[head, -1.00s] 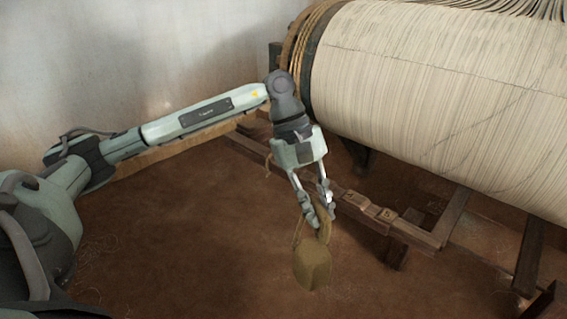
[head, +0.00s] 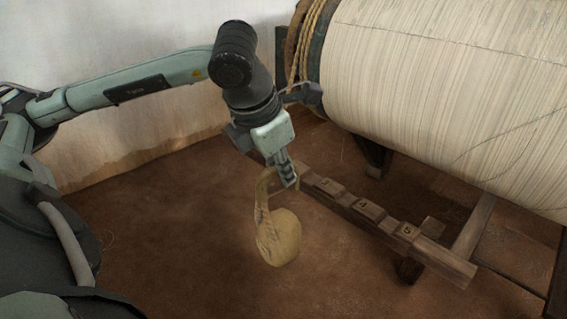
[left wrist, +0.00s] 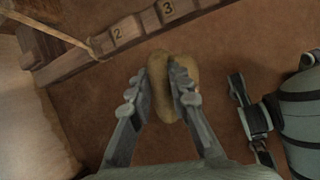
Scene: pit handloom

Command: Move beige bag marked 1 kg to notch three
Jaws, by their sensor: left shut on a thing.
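My left gripper (head: 287,178) is shut on the loop handle of the beige bag (head: 280,240). The bag hangs below the fingers; it has dark marks too small to read. In the left wrist view the bag (left wrist: 161,66) shows between and beyond the fingers (left wrist: 160,85). The wooden notched beam (head: 440,258) runs behind and to the right of the bag, with number blocks for 3 (head: 325,184), 4 and 5. In the left wrist view, blocks 2 (left wrist: 118,32) and 3 (left wrist: 168,9) show near the bag. Whether bag and beam touch is unclear. My right gripper is out of view.
The large warp roller (head: 450,90) with pale threads stands above and behind the beam. A cord (left wrist: 50,30) crosses the beam left of block 2. Ropes (head: 310,40) hang at the roller's end. The brown floor in front is clear.

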